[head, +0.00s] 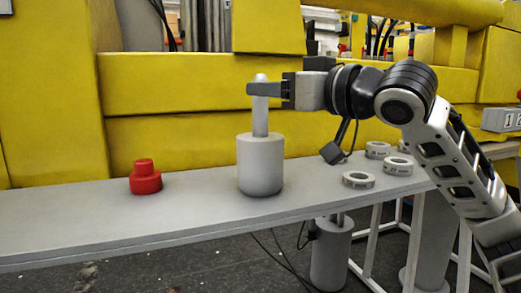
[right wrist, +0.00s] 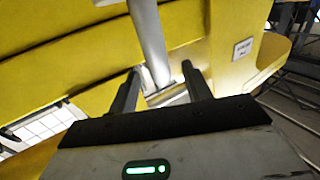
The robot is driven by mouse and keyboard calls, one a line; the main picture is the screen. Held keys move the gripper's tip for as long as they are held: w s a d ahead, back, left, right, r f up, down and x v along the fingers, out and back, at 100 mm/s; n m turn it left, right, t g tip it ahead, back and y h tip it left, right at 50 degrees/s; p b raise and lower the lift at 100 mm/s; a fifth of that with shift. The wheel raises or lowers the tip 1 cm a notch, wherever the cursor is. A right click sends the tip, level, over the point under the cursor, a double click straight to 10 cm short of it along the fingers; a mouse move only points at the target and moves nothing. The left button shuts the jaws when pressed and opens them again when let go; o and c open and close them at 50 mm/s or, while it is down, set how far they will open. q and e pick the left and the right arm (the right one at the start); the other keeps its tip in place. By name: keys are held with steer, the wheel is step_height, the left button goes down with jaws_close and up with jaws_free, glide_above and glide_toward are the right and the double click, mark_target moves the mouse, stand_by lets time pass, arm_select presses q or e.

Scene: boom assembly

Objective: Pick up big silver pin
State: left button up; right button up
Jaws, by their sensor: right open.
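The big silver pin (head: 260,165) stands upright on the grey table, a wide grey cylinder with a thinner shaft rising from its top. My right gripper (head: 267,89) reaches in from the right at the upper shaft, below its rounded top. One finger crosses in front of the shaft and hides part of it. In the right wrist view, the shaft (right wrist: 148,35) comes down between the two spread fingertips of my right gripper (right wrist: 160,72), with gaps visible at both sides. The gripper is open. My left gripper is not in view.
A red stepped piece (head: 146,178) sits on the table (head: 80,222) left of the pin. Several light grey rings, one at the front (head: 358,180), lie to the right. A yellow structure (head: 180,85) stands close behind the table. A grey cylinder (head: 330,255) stands below it.

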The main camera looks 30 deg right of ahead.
mark_target(260, 136)
steer(key=x, duration=0.3)
steer(key=shift+w+p, duration=0.25)
steer(key=shift+p, duration=0.1)
steer(key=shift+c, duration=0.3)
jaws_close()
steer(key=shift+f, duration=0.1)
stand_by(0.6)
steer(key=shift+r, duration=0.25)
